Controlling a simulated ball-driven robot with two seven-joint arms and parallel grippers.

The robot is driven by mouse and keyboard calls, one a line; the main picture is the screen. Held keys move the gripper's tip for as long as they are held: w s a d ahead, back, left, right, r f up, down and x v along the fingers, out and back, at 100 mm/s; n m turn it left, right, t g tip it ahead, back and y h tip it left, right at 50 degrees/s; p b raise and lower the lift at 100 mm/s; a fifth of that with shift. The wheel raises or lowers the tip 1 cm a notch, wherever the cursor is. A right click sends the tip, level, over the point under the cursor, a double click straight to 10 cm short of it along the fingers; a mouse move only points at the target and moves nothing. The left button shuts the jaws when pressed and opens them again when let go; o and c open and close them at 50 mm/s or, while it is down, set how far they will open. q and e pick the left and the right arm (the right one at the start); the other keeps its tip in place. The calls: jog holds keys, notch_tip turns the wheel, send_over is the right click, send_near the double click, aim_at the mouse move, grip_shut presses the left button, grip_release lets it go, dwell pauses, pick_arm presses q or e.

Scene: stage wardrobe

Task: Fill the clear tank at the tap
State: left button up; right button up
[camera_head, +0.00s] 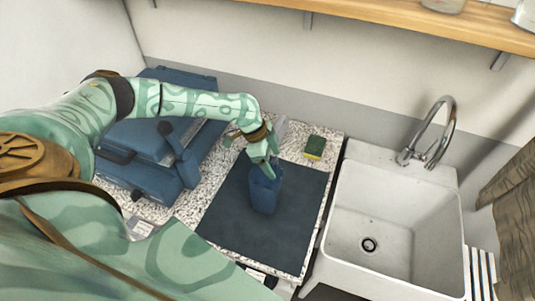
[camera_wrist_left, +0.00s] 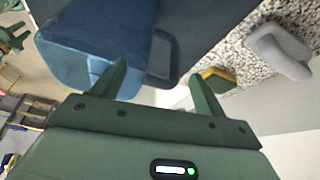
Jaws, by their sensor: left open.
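A blue tank-like container (camera_head: 264,193) stands on the dark mat. It looks blue rather than clear, and I see no water in it. In the left wrist view the container (camera_wrist_left: 85,50) shows a dark loop handle (camera_wrist_left: 170,58) on its side. My left gripper (camera_head: 262,168) is open at the container; in the left wrist view its fingers (camera_wrist_left: 163,80) lie either side of the handle in the picture. Contact cannot be told. The chrome tap (camera_head: 440,130) arches over the white sink (camera_head: 345,215). A green part at the wrist view's left edge may be my right gripper (camera_wrist_left: 12,38).
A blue appliance (camera_head: 150,175) covers the left of the speckled worktop. A yellow-green sponge (camera_head: 315,147) and a grey object (camera_head: 281,127) lie behind the mat (camera_head: 300,235). The sink basin is empty. A wooden shelf (camera_head: 400,15) runs above; a brown cloth (camera_head: 508,200) hangs right.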

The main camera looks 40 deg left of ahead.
pick_arm(q)
jog(key=x, duration=0.2)
jog(key=shift+d+f, duration=0.1)
jog(key=shift+f, duration=0.2)
jog(key=c, duration=1.3)
jog(key=shift+c, duration=0.2)
jog(key=shift+r, duration=0.15)
jog(key=shift+r, duration=0.75)
jog(key=s+d+r+p, duration=0.3)
jog(key=s+d+r, duration=0.5)
jog(key=s+r, duration=0.2)
jog(key=shift+s+d+r, duration=0.3)
jog(key=shift+d+r, duration=0.1)
jog(key=shift+r, duration=0.25)
dwell(0.8)
